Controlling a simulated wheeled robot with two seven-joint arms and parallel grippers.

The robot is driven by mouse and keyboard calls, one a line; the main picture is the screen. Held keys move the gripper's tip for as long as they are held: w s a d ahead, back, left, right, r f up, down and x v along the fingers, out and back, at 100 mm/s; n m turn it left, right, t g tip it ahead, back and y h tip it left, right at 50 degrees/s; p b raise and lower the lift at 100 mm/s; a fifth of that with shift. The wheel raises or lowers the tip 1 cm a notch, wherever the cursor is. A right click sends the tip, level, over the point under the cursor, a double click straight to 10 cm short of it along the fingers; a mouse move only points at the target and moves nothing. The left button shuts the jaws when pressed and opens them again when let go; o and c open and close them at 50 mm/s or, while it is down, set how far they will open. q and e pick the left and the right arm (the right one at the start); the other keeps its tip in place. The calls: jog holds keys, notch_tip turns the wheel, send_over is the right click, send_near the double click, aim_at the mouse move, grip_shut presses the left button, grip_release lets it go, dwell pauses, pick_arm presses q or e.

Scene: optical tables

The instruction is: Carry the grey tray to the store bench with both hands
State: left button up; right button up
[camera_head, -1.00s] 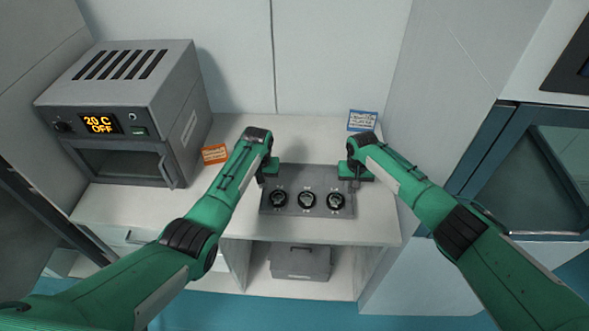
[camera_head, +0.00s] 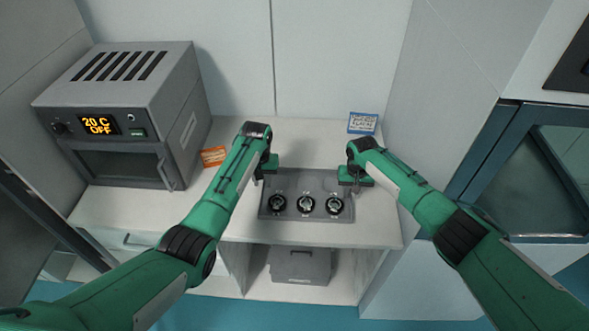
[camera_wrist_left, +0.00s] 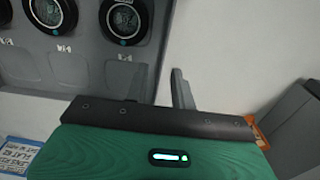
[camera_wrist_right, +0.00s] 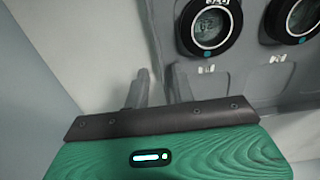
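The grey tray (camera_head: 320,182) lies flat on a white bench top, with three round black-rimmed pieces in it. My left gripper (camera_head: 263,177) is at the tray's left end. In the left wrist view its fingers (camera_wrist_left: 162,88) stand either side of the tray's wall, with a gap showing on the outer side. My right gripper (camera_head: 351,184) is at the right end. In the right wrist view its fingers (camera_wrist_right: 159,90) also straddle the wall, the outer one apart from it. I cannot tell which surface is the store bench.
A grey oven (camera_head: 128,90) reading 20 C OFF stands at the left of the bench, near an orange label (camera_head: 213,156). A blue label (camera_head: 362,122) is behind the right gripper. A grey case (camera_head: 300,265) sits on the shelf below. A wall rises close on the right.

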pick_arm(q)
notch_tip(320, 180, up, 8)
jog(key=shift+r, duration=0.15)
pick_arm(e)
notch_tip(320, 180, up, 12)
dwell(0.4)
dwell(0.4)
